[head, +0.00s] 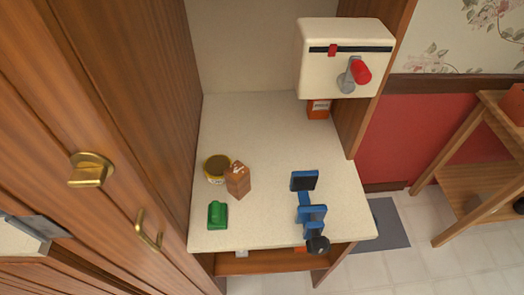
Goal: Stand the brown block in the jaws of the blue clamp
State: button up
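A black knob (318,245) is at the clamp's near end, by the front edge. The block and the clamp are apart, with bare worktop between them. My gripper is not in view.
A yellow tin (216,170) stands close behind and left of the block. A green object (217,214) lies in front-left of it. A white box with a red-knobbed lever (345,58) overhangs the back right, above an orange box (318,108). Wooden cabinet doors (110,120) border the left.

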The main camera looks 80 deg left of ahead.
aim_at(306, 202)
jog(key=k, duration=1.1)
jog(key=u, duration=2.15)
jog(key=i, duration=0.5)
jog(key=z, duration=0.05)
